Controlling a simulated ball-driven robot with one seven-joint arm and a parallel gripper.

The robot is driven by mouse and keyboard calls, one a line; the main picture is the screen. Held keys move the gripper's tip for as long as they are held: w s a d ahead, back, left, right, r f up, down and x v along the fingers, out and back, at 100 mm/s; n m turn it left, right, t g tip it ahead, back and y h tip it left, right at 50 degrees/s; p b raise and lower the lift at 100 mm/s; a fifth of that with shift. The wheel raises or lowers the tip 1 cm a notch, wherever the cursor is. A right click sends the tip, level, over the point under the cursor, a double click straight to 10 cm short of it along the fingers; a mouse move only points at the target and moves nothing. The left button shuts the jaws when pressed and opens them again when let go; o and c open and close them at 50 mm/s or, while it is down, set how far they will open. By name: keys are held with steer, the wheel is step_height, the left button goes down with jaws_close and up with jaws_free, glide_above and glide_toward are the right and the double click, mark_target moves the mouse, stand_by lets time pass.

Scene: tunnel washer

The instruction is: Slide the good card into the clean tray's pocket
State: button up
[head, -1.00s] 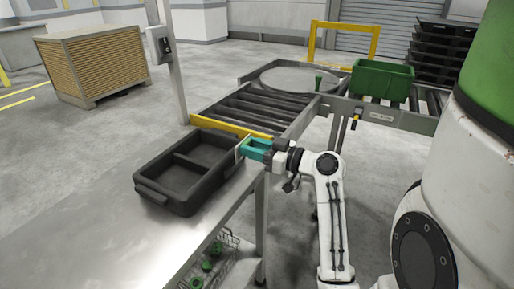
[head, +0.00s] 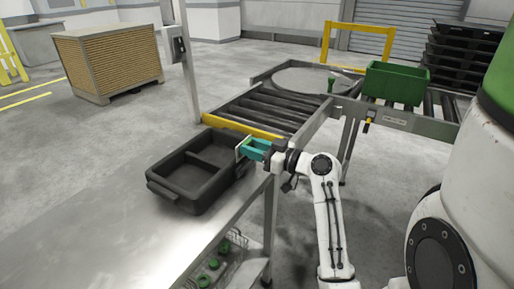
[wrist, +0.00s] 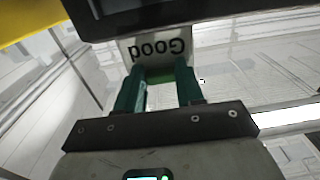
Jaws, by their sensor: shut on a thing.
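The black tray (head: 163,188) sits on the steel table and is split by a divider into two compartments. The good card (wrist: 160,48) is a pale card with "Good" printed on it, upside down in the wrist view. My gripper (head: 247,148) has teal fingers and is shut on the card at the tray's right end. The fingers also show in the wrist view (wrist: 160,85). The card's far edge meets the dark tray edge in the wrist view. I cannot tell whether it is inside a pocket.
The steel table (head: 110,215) is bare to the left of the tray. A roller conveyor (head: 265,108) with a yellow edge stands behind it. A green crate (head: 396,83) sits on the right conveyor. A post (head: 188,75) rises behind the table. A wire basket (head: 222,260) hangs below the table's edge.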

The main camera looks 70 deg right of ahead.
mark_target(243, 158)
steer(key=shift+f+b, duration=0.6)
steer(key=shift+f, duration=0.55)
steer(key=shift+f+b, duration=0.35)
steer(key=shift+b, duration=0.15)
steer(key=shift+f+b, duration=0.25)
steer(key=shift+b, duration=0.4)
steer(key=shift+f+b, duration=0.35)
steer(key=shift+b, duration=0.15)
steer(key=shift+f+b, duration=0.4)
steer(key=shift+b, duration=0.2)
stand_by(0.4)
steer(key=o, duration=1.1)
